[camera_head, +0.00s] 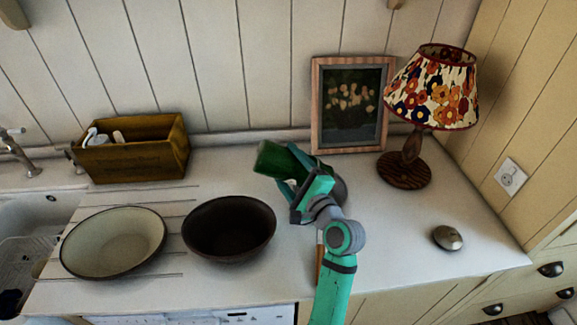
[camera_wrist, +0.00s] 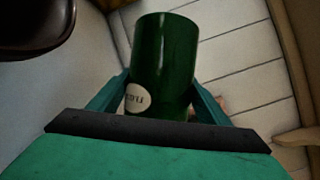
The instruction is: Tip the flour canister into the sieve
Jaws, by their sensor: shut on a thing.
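My gripper (camera_head: 302,190) is shut on the green flour canister (camera_head: 278,163) and holds it up over the counter, tilted with its far end toward the left. In the wrist view the canister (camera_wrist: 165,60) sits between both fingers, with part of a cream label showing. I see no flour coming out. The sieve is not clearly visible. A grey rounded thing (camera_head: 340,190) shows partly behind my gripper, and a brown handle-like strip (camera_head: 320,262) shows beside my arm; I cannot tell whether they belong to the sieve.
A dark brown bowl (camera_head: 229,248) stands left of my gripper, with a cream bowl (camera_head: 113,262) further left. A wooden box (camera_head: 136,160), a framed picture (camera_head: 350,145) and a lamp (camera_head: 406,172) stand at the back. A small metal lid (camera_head: 447,238) lies right on clear counter.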

